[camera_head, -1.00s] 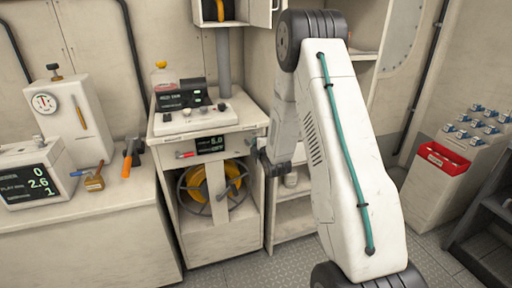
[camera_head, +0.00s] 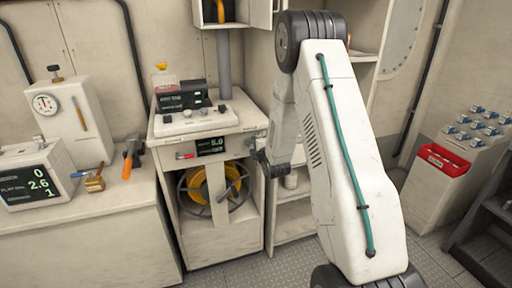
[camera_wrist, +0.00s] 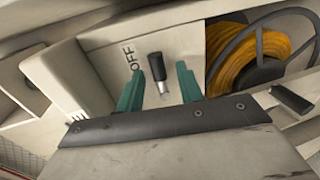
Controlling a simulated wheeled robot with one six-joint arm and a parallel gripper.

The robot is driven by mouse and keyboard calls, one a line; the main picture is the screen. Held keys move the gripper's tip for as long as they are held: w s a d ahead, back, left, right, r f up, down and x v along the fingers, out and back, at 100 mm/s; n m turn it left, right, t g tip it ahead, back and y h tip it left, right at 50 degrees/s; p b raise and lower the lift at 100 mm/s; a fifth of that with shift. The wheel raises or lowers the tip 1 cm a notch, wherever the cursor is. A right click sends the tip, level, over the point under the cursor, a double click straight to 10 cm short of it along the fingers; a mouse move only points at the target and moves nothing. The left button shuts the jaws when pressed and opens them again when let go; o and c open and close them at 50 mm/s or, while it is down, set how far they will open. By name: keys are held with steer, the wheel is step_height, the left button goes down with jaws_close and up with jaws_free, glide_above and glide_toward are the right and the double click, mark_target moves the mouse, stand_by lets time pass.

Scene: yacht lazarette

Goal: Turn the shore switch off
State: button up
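The shore switch shows in the wrist view as a short lever (camera_wrist: 156,67) with a black grip and a bare metal shaft, on a pale panel. The printed word OFF (camera_wrist: 132,58) stands to the left of the grip. My gripper (camera_wrist: 160,74) has its two teal fingers apart, one on each side of the lever. I see gaps beside it, so it does not look clamped. In the head view my gripper (camera_head: 265,163) is at the right front edge of the white cabinet (camera_head: 237,140). The lever cannot be made out there.
A yellow cable reel (camera_head: 210,188) sits in the cabinet's open lower bay, right beside the fingers in the wrist view. A red-handled part (camera_head: 186,156) and a small display (camera_head: 211,146) are on the cabinet front. Shelves (camera_head: 292,215) stand to the right.

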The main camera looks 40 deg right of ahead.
steer(key=v, duration=0.8)
stand_by(0.5)
steer(key=s+f+m+g+y, duration=0.1)
steer(key=s+f+m+g, duration=0.35)
steer(key=f, duration=0.25)
steer(key=s+a+r+m+g+y, duration=0.1)
steer(key=s+a+m+g, duration=0.4)
steer(key=s, duration=0.1)
steer(key=s+a+r+m+g, duration=0.1)
steer(key=s+a+r, duration=0.5)
steer(key=s+r, duration=0.3)
steer(key=s+a+r+m+g+y, duration=0.1)
steer(key=s+a+r+m+g, duration=0.1)
steer(key=s+a+r, duration=0.3)
steer(key=s+a+r+m+g+y, duration=0.1)
steer(key=s+a+r, duration=0.5)
steer(key=s+r, duration=0.6)
steer(key=shift+s+a+r+m, duration=0.3)
steer(key=shift+m, duration=0.45)
